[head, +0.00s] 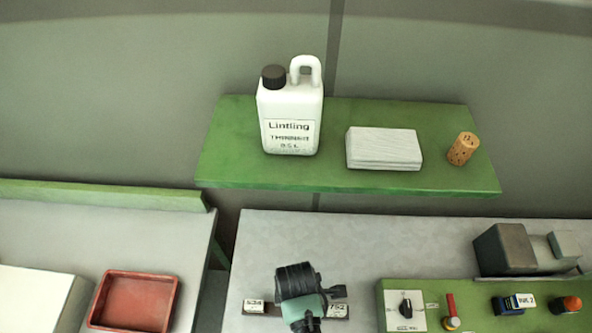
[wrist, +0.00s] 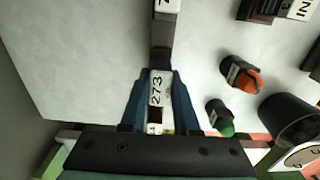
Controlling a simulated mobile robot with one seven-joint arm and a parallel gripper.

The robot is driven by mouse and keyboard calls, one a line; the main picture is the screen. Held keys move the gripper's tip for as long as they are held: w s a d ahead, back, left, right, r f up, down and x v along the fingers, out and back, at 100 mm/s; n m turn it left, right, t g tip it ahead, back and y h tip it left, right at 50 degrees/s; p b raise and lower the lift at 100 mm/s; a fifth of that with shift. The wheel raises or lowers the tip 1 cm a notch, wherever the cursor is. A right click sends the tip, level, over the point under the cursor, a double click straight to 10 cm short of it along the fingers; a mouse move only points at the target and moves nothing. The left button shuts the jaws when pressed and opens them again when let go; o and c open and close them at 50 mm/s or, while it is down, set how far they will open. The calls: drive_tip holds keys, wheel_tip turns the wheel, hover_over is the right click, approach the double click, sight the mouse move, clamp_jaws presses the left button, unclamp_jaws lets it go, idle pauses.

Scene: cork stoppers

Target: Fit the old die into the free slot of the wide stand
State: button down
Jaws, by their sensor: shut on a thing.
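My gripper shows in the wrist view (wrist: 158,76) with its blue fingers shut on a narrow piece labelled 273 (wrist: 156,92), which I take to be the die. The wide stand appears in the head view as a dark bar (head: 268,308) on the grey bench, with white labels at both ends. My wrist and gripper cover its middle. In the wrist view, a grey-brown part of the stand (wrist: 162,32) with a white label lies beyond the fingertips, in line with the 273 piece. I cannot tell whether that piece is above the slot or in it.
A green control panel (head: 390,292) with knobs and switches stands right of the stand. A dark metal block (head: 500,250) sits behind it. A red tray (head: 137,302) lies on the left bench. The green shelf (head: 230,175) holds a white jug (head: 290,115), white block (head: 383,148) and cork (head: 463,148).

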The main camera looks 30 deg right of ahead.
drive_tip(key=shift+f+b, duration=0.55)
drive_tip(key=shift+f, duration=0.3)
drive_tip(key=c, duration=0.6)
unclamp_jaws()
drive_tip(key=shift+o, duration=0.2)
drive_tip(key=shift+r, duration=0.1)
wheel_tip(320, 180, up, 13)
drive_tip(key=b, duration=0.1)
idle(0.3)
